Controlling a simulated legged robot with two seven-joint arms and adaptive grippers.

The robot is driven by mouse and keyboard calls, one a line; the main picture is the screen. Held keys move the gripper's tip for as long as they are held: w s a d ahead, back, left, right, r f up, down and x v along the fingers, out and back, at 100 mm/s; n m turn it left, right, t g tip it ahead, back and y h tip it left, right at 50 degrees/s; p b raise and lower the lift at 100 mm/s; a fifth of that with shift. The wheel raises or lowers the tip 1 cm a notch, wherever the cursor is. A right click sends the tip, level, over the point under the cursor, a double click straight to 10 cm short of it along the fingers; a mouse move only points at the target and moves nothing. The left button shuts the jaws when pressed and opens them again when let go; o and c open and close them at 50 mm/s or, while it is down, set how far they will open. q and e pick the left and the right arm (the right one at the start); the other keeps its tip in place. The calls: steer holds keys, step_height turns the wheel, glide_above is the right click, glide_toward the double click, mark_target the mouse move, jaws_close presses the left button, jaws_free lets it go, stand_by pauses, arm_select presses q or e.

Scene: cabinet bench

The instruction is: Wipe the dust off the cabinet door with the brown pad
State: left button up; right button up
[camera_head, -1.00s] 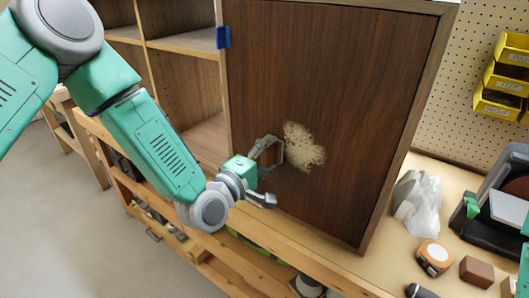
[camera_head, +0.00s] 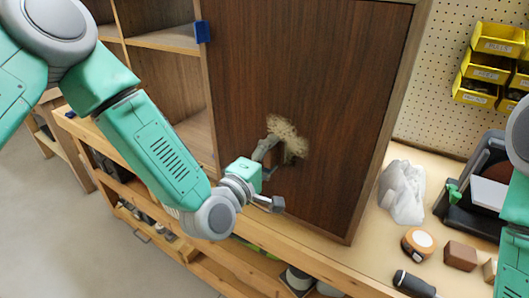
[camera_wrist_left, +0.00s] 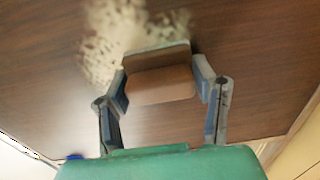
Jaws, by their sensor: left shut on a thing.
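The cabinet door (camera_head: 330,85) is dark wood, upright and closed. A pale patch of dust (camera_head: 290,130) lies on its lower left part; the dust also shows in the left wrist view (camera_wrist_left: 110,35). My left gripper (camera_head: 274,158) is at the door, over the lower part of the dust. In the left wrist view my left gripper (camera_wrist_left: 161,80) is shut on the brown pad (camera_wrist_left: 160,85), one finger at each side. The pad is at the door face, beside and partly over the dust; firm contact cannot be told. My right gripper is out of view.
Open shelves (camera_head: 160,75) stand left of the door, with a blue piece (camera_head: 202,31) at its edge. On the bench to the right are a crumpled white bag (camera_head: 402,192), a tape measure (camera_head: 418,243), a brown block (camera_head: 460,256) and a black cylinder (camera_head: 413,284). Yellow bins (camera_head: 490,65) hang behind.

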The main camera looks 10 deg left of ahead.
mark_target(252, 132)
arm_select(q)
steer(key=shift+s+d, duration=0.2)
steer(key=shift+d, duration=0.4)
steer(key=shift+s+d, duration=0.3)
steer(key=shift+d, duration=0.55)
steer(key=shift+s+d+b, duration=0.1)
steer(key=shift+s+d, duration=0.2)
steer(key=shift+d, duration=0.55)
steer(key=shift+s+d+b, duration=0.1)
steer(key=shift+s+d, duration=0.2)
steer(key=shift+d, duration=0.5)
steer(key=shift+s+d+b, duration=0.1)
steer(key=shift+s+d, duration=0.2)
steer(key=shift+d, duration=0.55)
steer(key=shift+w+r+p, duration=0.1)
steer(key=shift+r+p, duration=0.55)
steer(key=shift+r, duration=0.4)
steer(key=shift+w+a, duration=0.15)
steer(key=shift+a, duration=0.35)
steer(key=shift+w+a, duration=0.15)
steer(key=shift+a, duration=0.35)
steer(key=shift+w+a+f, duration=0.1)
steer(key=shift+w+a, duration=0.15)
steer(key=shift+a, duration=0.55)
steer(key=shift+w+a+f, duration=0.1)
steer(key=shift+w+a, duration=0.1)
steer(key=shift+a, duration=0.55)
